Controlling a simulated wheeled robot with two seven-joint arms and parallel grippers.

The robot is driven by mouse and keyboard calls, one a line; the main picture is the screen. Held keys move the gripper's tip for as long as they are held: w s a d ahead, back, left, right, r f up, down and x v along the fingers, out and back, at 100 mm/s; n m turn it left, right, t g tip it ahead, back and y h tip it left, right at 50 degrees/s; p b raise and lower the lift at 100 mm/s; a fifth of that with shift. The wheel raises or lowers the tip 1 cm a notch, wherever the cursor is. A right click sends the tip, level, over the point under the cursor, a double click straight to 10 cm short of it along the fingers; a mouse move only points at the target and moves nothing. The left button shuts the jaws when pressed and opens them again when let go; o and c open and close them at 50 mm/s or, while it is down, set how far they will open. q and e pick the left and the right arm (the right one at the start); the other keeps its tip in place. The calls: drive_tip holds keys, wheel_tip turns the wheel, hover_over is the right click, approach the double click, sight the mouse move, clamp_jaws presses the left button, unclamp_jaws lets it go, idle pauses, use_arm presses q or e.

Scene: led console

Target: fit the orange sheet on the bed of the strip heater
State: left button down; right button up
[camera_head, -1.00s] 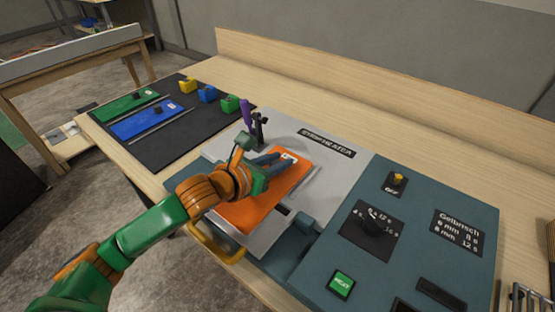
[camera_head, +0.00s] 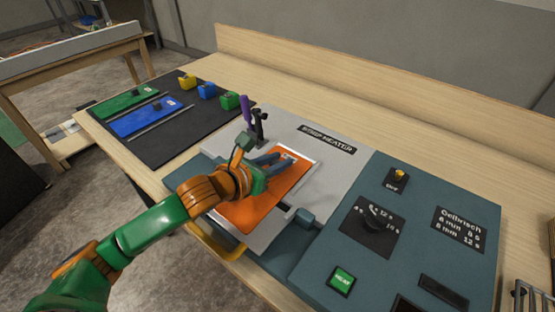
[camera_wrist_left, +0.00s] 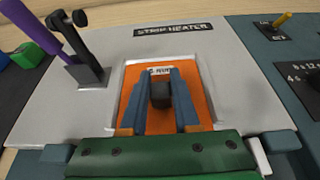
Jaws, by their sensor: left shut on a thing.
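The orange sheet (camera_head: 251,212) lies over the bed of the strip heater (camera_head: 333,163), inside a pale rim that shows along its far end and right side. In the left wrist view the sheet (camera_wrist_left: 197,97) looks nearly square to the pale rim (camera_wrist_left: 212,82). My left gripper (camera_head: 284,158) is over the sheet, its blue fingers shut on the sheet's dark block (camera_wrist_left: 160,95). The gripper hides the near edge in the wrist view and part of the left edge in the head view. I cannot tell whether the sheet is fully seated. My right gripper is out of view.
A black upright clamp with a purple handle (camera_head: 246,109) stands left of the bed. A teal control panel (camera_head: 447,203) with a knob and a green button is on the right. Green and blue sheets and small coloured blocks lie on a dark mat (camera_head: 180,148).

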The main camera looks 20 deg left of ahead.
use_arm(q)
drive_tip(key=c, duration=0.6)
unclamp_jaws()
drive_tip(key=shift+o, duration=0.2)
drive_tip(key=v, duration=0.6)
drive_tip(key=shift+a+b, duration=0.1)
drive_tip(key=shift+b, duration=0.25)
drive_tip(key=shift+s+r, duration=0.25)
drive_tip(key=shift+s, duration=0.3)
drive_tip(key=shift+a+r, duration=0.1)
